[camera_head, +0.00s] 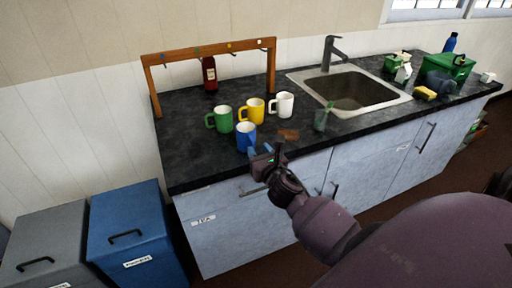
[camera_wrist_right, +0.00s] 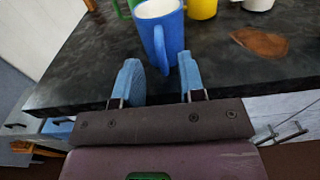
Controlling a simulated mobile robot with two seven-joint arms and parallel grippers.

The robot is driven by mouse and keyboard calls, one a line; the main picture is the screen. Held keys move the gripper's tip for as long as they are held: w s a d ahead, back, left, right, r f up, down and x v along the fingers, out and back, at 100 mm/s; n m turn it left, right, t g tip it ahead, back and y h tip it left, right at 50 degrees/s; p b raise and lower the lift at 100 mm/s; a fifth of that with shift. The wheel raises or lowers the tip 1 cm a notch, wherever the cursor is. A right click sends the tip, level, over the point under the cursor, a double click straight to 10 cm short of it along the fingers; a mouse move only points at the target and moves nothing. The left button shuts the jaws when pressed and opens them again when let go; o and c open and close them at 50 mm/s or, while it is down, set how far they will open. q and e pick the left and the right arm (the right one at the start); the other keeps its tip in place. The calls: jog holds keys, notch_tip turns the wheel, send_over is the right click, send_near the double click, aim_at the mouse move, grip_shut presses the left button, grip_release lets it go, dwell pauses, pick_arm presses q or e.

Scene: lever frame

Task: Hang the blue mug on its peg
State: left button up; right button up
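The blue mug (camera_head: 246,137) stands upright near the front edge of the dark counter. In the right wrist view the blue mug (camera_wrist_right: 160,22) is just ahead of the fingers, its handle pointing toward my gripper. My right gripper (camera_head: 260,150) is open and empty at the counter's front edge. In the wrist view its two blue fingers (camera_wrist_right: 158,62) are spread either side of the handle's line, with gaps visible. The wooden peg frame (camera_head: 214,47) stands at the back left, with small pegs and coloured dots; one dot (camera_head: 229,46) looks blue. My left gripper is out of view.
Behind the blue mug stand a green mug (camera_head: 221,119), a yellow mug (camera_head: 255,110) and a white mug (camera_head: 284,104). A dark red bottle (camera_head: 210,74) stands beneath the frame. A glass (camera_head: 321,119) and a brown patch (camera_head: 288,134) lie right, before the sink (camera_head: 392,99).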

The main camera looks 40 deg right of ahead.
jog(key=v, duration=0.8)
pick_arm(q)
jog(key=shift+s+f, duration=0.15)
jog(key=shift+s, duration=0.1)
pick_arm(e)
jog(key=s+a+f+m+g+y, duration=0.1)
jog(key=s+a+f+m, duration=0.2)
jog(key=m, duration=0.7)
jog(key=s+a+f+m+g+y, duration=0.1)
jog(key=s+a+f+m+g, duration=0.1)
jog(key=s+f+m, duration=0.5)
jog(key=s+a+f+m+g+y, duration=0.2)
jog(key=s+f+m, duration=0.3)
jog(key=m, duration=1)
notch_tip(320, 180, down, 2)
jog(key=shift+a+f, duration=0.2)
jog(key=shift+a, duration=0.6)
